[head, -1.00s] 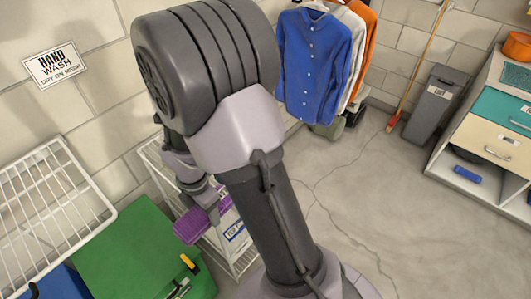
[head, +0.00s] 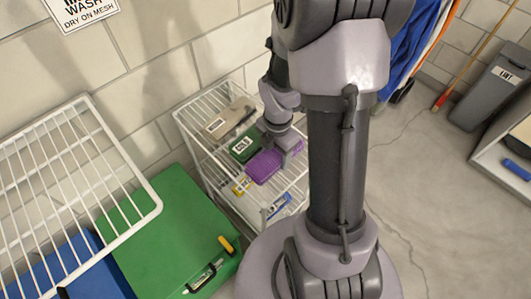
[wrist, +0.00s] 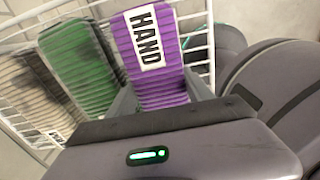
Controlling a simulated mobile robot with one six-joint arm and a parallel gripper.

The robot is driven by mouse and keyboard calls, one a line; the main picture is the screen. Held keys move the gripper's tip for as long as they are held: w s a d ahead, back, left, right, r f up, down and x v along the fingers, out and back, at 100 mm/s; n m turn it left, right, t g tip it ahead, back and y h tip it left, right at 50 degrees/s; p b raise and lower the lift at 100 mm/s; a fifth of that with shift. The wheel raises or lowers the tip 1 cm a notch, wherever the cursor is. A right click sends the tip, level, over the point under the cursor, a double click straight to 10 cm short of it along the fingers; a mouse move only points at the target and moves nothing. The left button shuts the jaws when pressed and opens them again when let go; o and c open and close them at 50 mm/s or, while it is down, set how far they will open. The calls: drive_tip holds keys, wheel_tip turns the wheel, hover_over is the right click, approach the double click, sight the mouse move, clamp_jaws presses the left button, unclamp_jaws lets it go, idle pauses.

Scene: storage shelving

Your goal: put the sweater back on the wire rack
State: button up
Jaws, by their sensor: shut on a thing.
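The purple ribbed, folded sweater (head: 265,166) has a white tag reading HAND, clear in the wrist view (wrist: 165,85). My gripper (head: 281,150) is shut on it, with one finger on each side in the wrist view. The white wire rack (head: 187,125) stands against the wall. The sweater is at its upper shelf, right beside a green folded item (head: 244,147). I cannot tell whether the sweater touches the shelf. A grey-brown folded item (head: 228,118) lies on the same shelf beyond the green one.
A white mesh shelf (head: 75,185) juts out at the left above a green box (head: 170,235) and a blue one (head: 95,270). A grey bin (head: 490,95) and hanging clothes (head: 405,45) are at the right. Open floor lies at the lower right.

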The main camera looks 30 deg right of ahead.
drive_tip(key=shift+s+d, duration=0.2)
drive_tip(key=shift+d, duration=0.15)
drive_tip(key=shift+a+f, duration=0.1)
drive_tip(key=shift+f, duration=0.05)
drive_tip(key=o, duration=1.4)
